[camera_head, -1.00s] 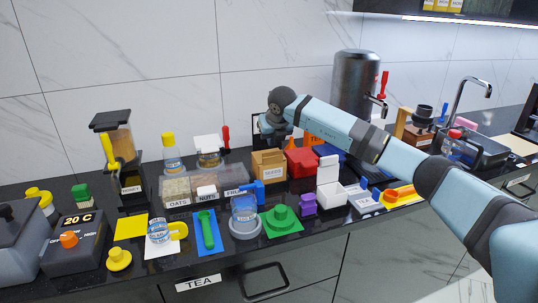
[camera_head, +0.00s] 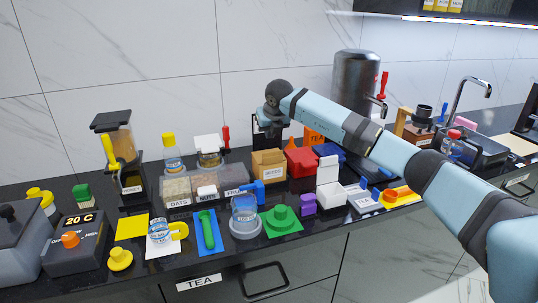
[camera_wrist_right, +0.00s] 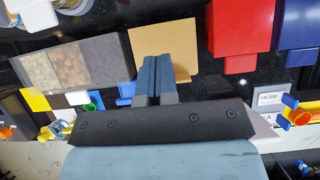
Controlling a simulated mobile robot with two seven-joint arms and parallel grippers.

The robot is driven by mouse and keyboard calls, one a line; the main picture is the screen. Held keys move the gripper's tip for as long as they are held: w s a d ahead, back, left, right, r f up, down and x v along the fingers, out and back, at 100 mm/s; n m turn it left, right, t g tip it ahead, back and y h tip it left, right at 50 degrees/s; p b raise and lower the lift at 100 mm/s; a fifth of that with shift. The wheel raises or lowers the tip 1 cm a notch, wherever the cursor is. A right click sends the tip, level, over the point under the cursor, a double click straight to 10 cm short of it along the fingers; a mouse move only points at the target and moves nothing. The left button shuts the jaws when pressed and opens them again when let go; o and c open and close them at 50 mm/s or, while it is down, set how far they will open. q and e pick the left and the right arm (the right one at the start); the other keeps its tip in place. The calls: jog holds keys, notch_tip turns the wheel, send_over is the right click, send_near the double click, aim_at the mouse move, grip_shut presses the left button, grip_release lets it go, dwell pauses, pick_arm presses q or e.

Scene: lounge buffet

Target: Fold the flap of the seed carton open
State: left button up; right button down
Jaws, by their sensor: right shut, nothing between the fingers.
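The seed carton (camera_head: 267,169) is a tan box labelled SEEDS, standing upright among the containers on the dark counter. In the right wrist view, its tan top (camera_wrist_right: 178,42) shows as a flat panel; I cannot tell how far the flap is folded. My right gripper (camera_head: 270,137) is behind and above the carton, partly dark against the wall. In the right wrist view, the gripper's fingers (camera_wrist_right: 157,62) are together and empty, in front of part of the tan panel. Contact is unclear. My left gripper is not in view.
The clear bins of oats, nuts and fruit (camera_head: 205,182) stand left of the carton. A red box (camera_head: 300,163) is close on its right. A blue-handled jug (camera_head: 244,218) and a green piece (camera_head: 281,219) stand in front.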

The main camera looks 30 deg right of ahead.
jog(key=shift+w+r, duration=0.1)
dwell(0.3)
jog(key=shift+w+d+r, duration=0.1)
jog(key=shift+w+r, duration=0.05)
jog(key=shift+w, duration=0.3)
jog(key=shift+w+d+r, duration=0.1)
jog(key=shift+w+r, duration=0.05)
jog(key=shift+w, duration=0.3)
jog(key=shift+w, duration=0.1)
jog(key=shift+w+d+r+p, duration=0.1)
jog(key=shift+w+d+p, duration=0.1)
jog(key=shift+w, duration=0.25)
jog(key=shift+w+d+r+p, duration=0.1)
jog(key=shift+w+p, duration=0.05)
jog(key=shift+w, duration=0.3)
jog(key=shift+w+d+f, duration=0.1)
jog(key=shift+w+d, duration=0.1)
jog(key=shift+w, duration=0.8)
jog(key=shift+w, duration=0.1)
